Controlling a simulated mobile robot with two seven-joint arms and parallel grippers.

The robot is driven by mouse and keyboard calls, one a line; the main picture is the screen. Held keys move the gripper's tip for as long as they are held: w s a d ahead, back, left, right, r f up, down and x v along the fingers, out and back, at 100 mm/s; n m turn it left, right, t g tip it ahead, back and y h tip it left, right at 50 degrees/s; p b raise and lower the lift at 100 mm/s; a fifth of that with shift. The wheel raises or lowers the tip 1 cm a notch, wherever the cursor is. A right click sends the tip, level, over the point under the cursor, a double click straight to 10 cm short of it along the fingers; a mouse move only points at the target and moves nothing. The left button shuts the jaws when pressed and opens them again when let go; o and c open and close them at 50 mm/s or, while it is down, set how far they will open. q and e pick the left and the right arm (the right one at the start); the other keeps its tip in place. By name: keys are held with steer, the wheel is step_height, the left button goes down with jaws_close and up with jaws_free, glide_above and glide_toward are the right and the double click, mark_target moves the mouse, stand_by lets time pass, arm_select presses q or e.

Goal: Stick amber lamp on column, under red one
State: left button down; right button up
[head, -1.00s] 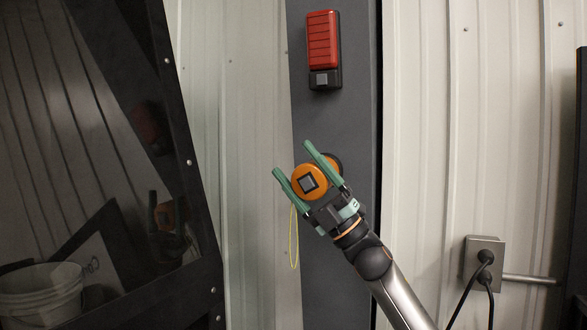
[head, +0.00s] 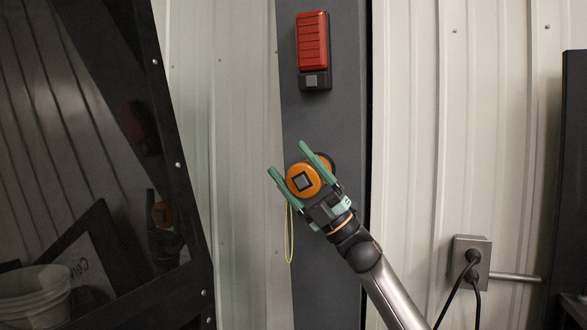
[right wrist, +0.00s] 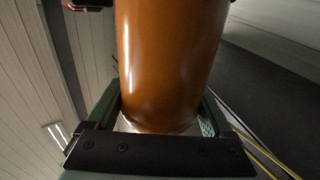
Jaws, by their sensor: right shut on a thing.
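The amber lamp (head: 303,180), an orange cylinder with a dark square on its near end, is held between the green fingers of my right gripper (head: 302,166). It fills the middle of the right wrist view (right wrist: 170,65). A yellow loop (head: 289,233) hangs beside it. The dark grey column (head: 325,110) stands behind the lamp. The red lamp (head: 313,42) is on the column above, with a dark base. The amber lamp lies below the red one in the picture, slightly left. I cannot tell whether its far end touches the column. My left gripper is not in view.
A dark glossy panel (head: 90,150) with a black frame is at the left and mirrors the gripper and a white bucket. An outlet box (head: 472,262) with black cables is on the pale ribbed wall (head: 450,120) at the right. The column below the lamp is bare.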

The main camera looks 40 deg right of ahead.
steer(key=shift+w+d+r, duration=0.1)
steer(key=shift+w+d, duration=0.05)
steer(key=shift+d, duration=0.1)
stand_by(0.3)
steer(key=o, duration=1.2)
steer(key=shift+s+d+f, duration=0.15)
steer(key=shift+s+f, duration=0.05)
steer(key=shift+f, duration=0.3)
steer(key=b+v, duration=0.5)
steer(key=v, duration=0.5)
steer(key=s+a+b, duration=0.1)
steer(key=a, duration=0.1)
steer(key=s+a+f+b, duration=0.2)
steer(key=s+a, duration=0.1)
steer(key=shift+a, duration=0.3)
